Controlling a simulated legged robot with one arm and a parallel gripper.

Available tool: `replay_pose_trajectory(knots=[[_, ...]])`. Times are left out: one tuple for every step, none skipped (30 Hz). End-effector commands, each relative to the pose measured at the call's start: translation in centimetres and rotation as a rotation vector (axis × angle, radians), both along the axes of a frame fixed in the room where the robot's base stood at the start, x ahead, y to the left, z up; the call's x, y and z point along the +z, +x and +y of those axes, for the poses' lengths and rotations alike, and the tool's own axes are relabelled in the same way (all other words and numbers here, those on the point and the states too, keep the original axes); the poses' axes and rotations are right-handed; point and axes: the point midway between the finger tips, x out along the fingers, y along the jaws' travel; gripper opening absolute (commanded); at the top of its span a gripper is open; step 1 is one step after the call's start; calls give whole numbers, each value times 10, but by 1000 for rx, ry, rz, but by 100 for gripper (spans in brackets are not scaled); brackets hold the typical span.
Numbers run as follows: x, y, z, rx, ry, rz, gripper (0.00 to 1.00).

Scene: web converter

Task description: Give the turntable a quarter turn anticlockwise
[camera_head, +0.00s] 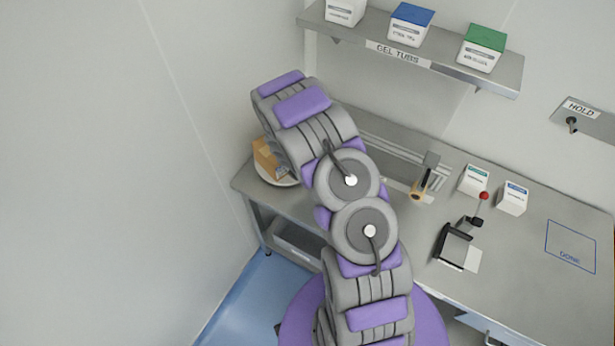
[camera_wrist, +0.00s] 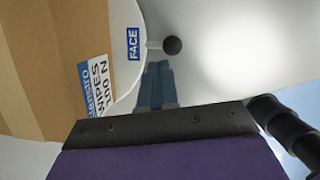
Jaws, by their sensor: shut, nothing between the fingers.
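The turntable (camera_wrist: 122,75) is a white round disc with a blue FACE label (camera_wrist: 133,43) at its rim. A short stem with a dark ball knob (camera_wrist: 173,46) sticks out from the rim beside the label. A brown cardboard wipes box (camera_wrist: 45,60) stands on the disc. In the head view the turntable (camera_head: 287,183) and box (camera_head: 266,158) sit at the bench's left end, partly hidden by my arm. My gripper (camera_wrist: 157,68) is shut and empty, its fingertips close to the knob's stem and rim; I cannot tell whether they touch. The head view hides my gripper.
On the bench (camera_head: 520,270) stand a tape roll holder (camera_head: 418,190), two small cartons (camera_head: 474,180), and a red-knobbed lever device (camera_head: 460,245). A marked outline square (camera_head: 571,246) at the right is empty.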

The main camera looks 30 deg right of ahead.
Motion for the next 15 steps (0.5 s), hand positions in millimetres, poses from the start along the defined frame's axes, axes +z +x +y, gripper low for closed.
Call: replay_pose_trajectory(knots=[[8,-1,2,0,-1,-2,0],[12,-2,3,2,-2,0,0],[17,-4,5,2,-2,1,0],[21,-4,6,0,-1,2,0],[25,-5,7,1,-1,1,0],[30,-5,8,0,-1,0,0],[32,-5,8,-1,-3,1,0],[35,-6,9,-1,-2,1,0],[37,-6,10,-1,-1,3,0],[39,-6,10,-1,-1,2,0],[41,-7,11,-1,-1,2,0],[42,-7,12,0,0,2,0],[43,-7,12,0,-1,2,0],[43,-7,12,0,-3,2,0],[43,-6,12,-3,-9,2,0]])
